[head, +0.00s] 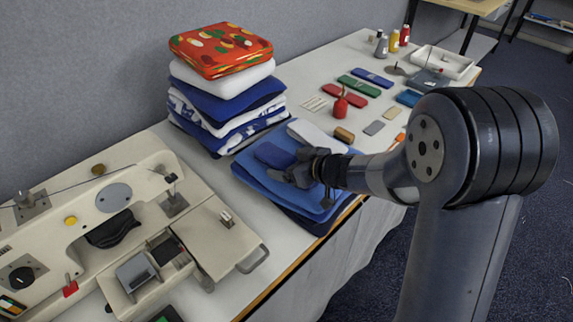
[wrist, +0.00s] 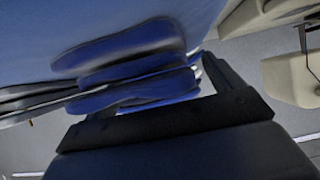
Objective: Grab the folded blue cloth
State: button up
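The folded blue cloth (head: 272,155) is a small dark blue bundle lying on a wider, lighter blue folded stack at the table's front edge. In the wrist view, its rounded blue layers (wrist: 135,75) show just ahead of the gripper. My gripper (head: 293,168) is low over the stack, at the right side of the small cloth. Its fingers are spread apart in both views, with the blue layers between or just beyond them in the wrist view (wrist: 155,92). I cannot tell whether they touch the cloth.
A tall stack of folded cloths (head: 228,105), topped by a red patterned one (head: 220,48), stands close behind. A white cloth (head: 316,136) lies beside the blue one. A sewing machine (head: 110,215) fills the left. A red bottle (head: 340,104) and several small items lie farther right.

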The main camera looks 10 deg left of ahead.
jog(key=c, duration=1)
